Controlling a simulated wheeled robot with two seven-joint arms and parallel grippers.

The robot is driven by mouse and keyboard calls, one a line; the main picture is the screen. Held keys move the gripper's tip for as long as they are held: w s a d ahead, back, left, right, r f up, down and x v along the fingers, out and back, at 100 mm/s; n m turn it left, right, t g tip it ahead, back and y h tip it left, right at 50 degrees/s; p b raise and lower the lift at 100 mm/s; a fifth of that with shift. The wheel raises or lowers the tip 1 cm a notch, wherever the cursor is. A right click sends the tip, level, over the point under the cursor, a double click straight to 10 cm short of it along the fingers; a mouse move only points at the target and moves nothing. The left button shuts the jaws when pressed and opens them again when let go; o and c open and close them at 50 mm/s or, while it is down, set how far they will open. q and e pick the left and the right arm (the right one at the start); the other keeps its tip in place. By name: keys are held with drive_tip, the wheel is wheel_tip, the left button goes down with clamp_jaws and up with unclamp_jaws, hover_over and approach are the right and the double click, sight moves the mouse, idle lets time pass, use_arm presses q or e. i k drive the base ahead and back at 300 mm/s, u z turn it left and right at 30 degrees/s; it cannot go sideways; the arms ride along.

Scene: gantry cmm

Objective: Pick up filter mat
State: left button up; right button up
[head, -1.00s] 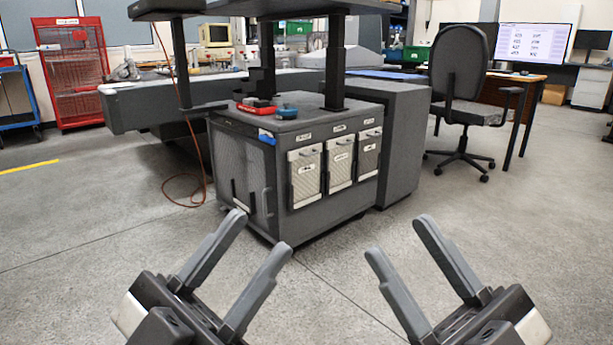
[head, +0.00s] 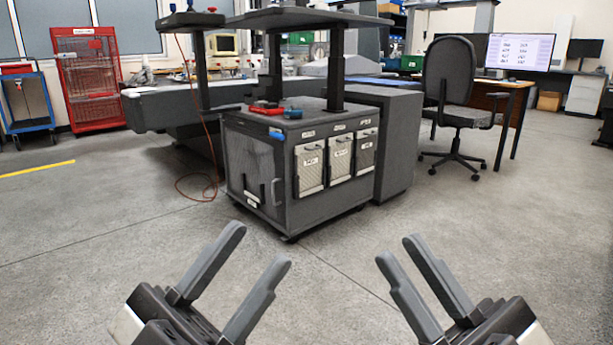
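Three light, woven-looking panels sit side by side in dark frames on the front of a grey cabinet (head: 240,165). They are the left panel (head: 310,168), the middle panel (head: 340,160) and the right panel (head: 366,153), each with a small label. They look like filter mats, but I cannot tell which one the task means. My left gripper (head: 258,246) is open and empty at the bottom left of the head view. My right gripper (head: 398,249) is open and empty at the bottom right. Both are apart from the cabinet, on the near side.
A red item (head: 265,108) and a blue item (head: 293,113) lie on the cabinet top, under a raised dark shelf (head: 305,19). An orange cable (head: 190,195) trails on the floor at left. An office chair (head: 455,100) stands at right. The floor before the cabinet is clear.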

sight(308, 157)
drive_tip(key=u, duration=0.9)
drive_tip(key=i, duration=1.1)
drive_tip(key=u, duration=0.55)
drive_tip(key=i, duration=1.5)
drive_tip(key=z, duration=1.5)
drive_tip(key=i, duration=1.2)
drive_tip(key=z, duration=0.4)
